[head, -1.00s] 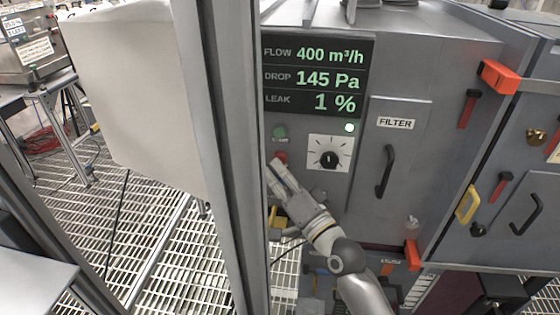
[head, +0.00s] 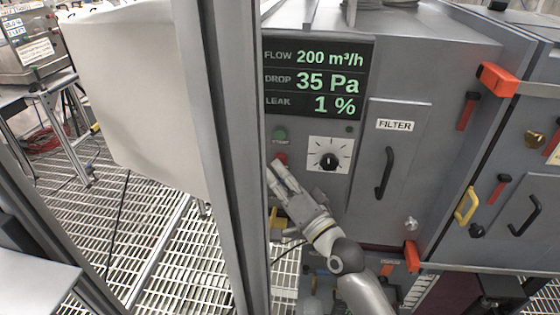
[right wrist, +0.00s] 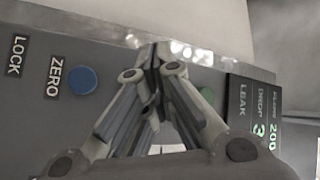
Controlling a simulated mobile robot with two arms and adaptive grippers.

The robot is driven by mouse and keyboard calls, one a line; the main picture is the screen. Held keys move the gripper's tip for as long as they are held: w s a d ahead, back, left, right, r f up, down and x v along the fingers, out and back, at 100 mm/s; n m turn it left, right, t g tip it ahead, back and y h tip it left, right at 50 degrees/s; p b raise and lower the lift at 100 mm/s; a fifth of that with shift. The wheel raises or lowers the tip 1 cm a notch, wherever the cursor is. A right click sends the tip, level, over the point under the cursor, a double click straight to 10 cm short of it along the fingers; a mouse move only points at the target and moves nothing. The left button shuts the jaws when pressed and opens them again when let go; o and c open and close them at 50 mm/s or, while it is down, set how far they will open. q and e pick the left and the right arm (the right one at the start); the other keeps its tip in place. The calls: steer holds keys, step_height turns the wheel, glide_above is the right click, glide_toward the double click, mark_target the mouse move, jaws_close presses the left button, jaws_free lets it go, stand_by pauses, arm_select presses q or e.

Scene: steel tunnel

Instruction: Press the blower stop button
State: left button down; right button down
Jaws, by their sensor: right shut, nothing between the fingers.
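The red button (head: 281,158) is on the grey blower panel, below a green button (head: 279,134) and left of a dial (head: 329,159). It is partly covered by my right gripper (head: 275,164), whose shut, empty fingertips are at it; whether they touch it I cannot tell. In the right wrist view the gripper (right wrist: 158,50) hides the red button; the green button (right wrist: 241,149) shows right of it. The display (head: 318,78) reads flow 200 m³/h, drop 35 Pa, leak 1 %. The lamp (head: 349,128) is dark. My left gripper is not in view.
A grey upright post (head: 232,150) stands just left of the panel. A filter door (head: 393,150) with a black handle is right of the dial. A blue button (right wrist: 82,81) labelled ZERO shows in the right wrist view.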

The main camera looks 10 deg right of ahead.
steer(key=s+a+p, duration=0.2)
steer(key=s, duration=0.3)
steer(key=shift+s+a, duration=0.15)
steer(key=shift+s, duration=0.15)
stand_by(0.8)
